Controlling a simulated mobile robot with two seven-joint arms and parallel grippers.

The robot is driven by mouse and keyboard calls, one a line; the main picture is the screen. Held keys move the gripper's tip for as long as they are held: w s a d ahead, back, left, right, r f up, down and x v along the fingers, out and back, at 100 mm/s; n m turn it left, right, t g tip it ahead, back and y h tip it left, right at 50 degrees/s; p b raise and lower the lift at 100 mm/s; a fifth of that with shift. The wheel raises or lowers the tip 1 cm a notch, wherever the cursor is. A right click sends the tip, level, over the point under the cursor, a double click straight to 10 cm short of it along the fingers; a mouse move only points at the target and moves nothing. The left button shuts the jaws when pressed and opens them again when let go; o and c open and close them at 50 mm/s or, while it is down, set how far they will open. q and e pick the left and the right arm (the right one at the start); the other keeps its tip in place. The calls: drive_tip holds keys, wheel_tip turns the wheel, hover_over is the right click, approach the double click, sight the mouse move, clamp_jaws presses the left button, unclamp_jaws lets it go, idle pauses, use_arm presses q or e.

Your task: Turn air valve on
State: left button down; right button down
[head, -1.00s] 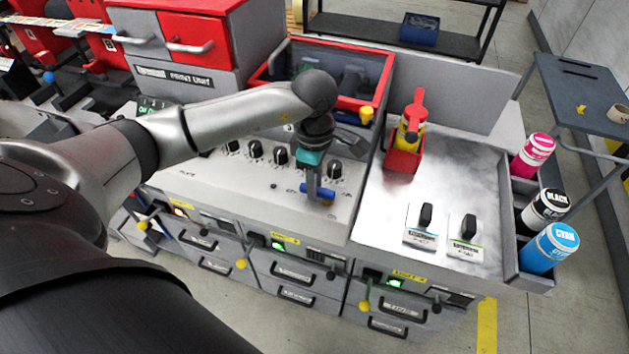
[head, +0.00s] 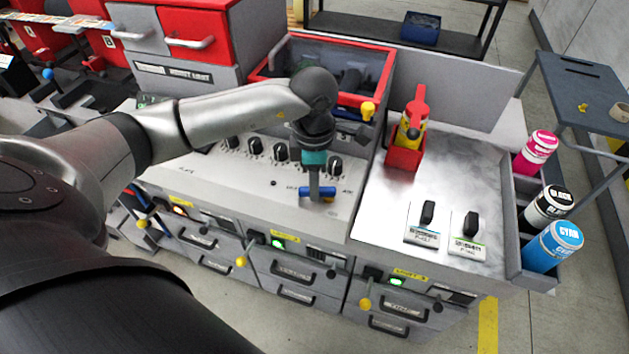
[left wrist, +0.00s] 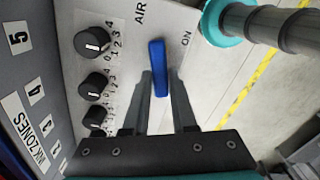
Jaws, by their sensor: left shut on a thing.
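The air valve is a blue lever handle (head: 327,191) on the front right of the grey sloped control panel (head: 345,212). My left gripper (head: 316,186) reaches down over it and is shut on it. In the left wrist view the blue handle (left wrist: 158,55) stands between the two dark fingertips (left wrist: 160,82), with "AIR" printed to its left and "ON" to its right. The handle lies roughly level across the picture in the head view. The valve's base is hidden behind the handle and fingers. My right gripper is not in view.
Several black knobs (head: 335,166) line the panel behind the valve. A red-rimmed bin (head: 300,40) stands behind. A metal worktop (head: 385,220) with two black-handled tools is to the right, with ink bottles (head: 552,246) at its edge. Drawers with indicator lights are below.

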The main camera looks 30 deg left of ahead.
use_arm(q)
drive_tip(key=n, duration=0.3)
drive_tip(key=s+n+b, duration=0.1)
drive_tip(key=shift+d+n, duration=0.3)
drive_tip(key=shift+d, duration=0.1)
drive_tip(key=shift+s+d+n, duration=0.1)
drive_tip(key=shift+d+n, duration=0.1)
drive_tip(key=shift+n, duration=0.6)
drive_tip(key=shift+d+n, duration=0.2)
drive_tip(key=shift+n, duration=0.9)
drive_tip(key=c, duration=0.7)
unclamp_jaws()
drive_tip(key=shift+r, duration=0.1)
drive_tip(key=shift+r+b, duration=0.5)
drive_tip(key=shift+r, duration=7.05)
